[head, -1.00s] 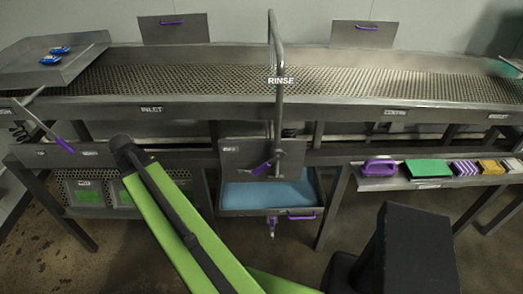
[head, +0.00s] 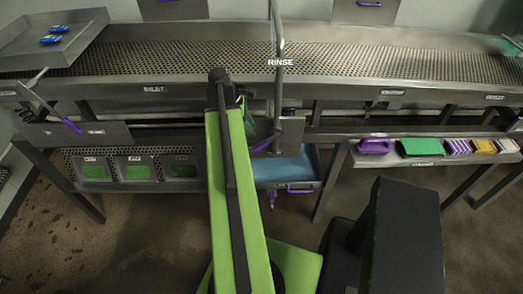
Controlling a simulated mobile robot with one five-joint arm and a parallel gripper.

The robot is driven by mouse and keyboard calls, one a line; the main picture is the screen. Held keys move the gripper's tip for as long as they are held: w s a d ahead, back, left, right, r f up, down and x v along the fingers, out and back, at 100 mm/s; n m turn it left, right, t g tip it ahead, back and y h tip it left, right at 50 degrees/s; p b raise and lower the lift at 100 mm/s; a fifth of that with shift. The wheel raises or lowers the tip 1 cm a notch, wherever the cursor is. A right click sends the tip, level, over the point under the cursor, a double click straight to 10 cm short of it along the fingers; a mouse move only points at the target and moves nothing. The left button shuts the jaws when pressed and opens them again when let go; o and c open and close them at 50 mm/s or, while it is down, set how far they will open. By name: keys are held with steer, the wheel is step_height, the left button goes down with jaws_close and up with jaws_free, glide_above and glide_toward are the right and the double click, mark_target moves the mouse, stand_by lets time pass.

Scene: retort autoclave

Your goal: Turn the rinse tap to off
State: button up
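The rinse tap is a tall grey gooseneck pipe (head: 278,95) with a "RINSE" label, standing in front of the long trough. Its purple lever (head: 261,146) sits low on the left of the pipe, slanting down to the left, beside a grey plate (head: 291,130). My green arm rises from the bottom to just left of the tap. A small dark and green part of my arm's far end shows between the arm and the lever. My fingers are not clearly visible there, and I cannot tell whether they touch the lever.
A blue-floored basin (head: 285,172) lies below the tap. The perforated trough (head: 400,65) runs behind. At left, a tray (head: 75,38) holds blue packs, and another purple-handled lever (head: 70,125) sticks out. A shelf (head: 420,160) with cleaning items is at right.

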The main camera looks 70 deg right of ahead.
mark_target(261, 143)
steer(key=b+x, duration=0.8)
steer(key=x, duration=0.3)
steer(key=shift+f+b, duration=0.1)
steer(key=shift+b, duration=0.25)
steer(key=shift+c, duration=0.2)
jaws_close()
steer(key=shift+d, duration=0.1)
stand_by(0.4)
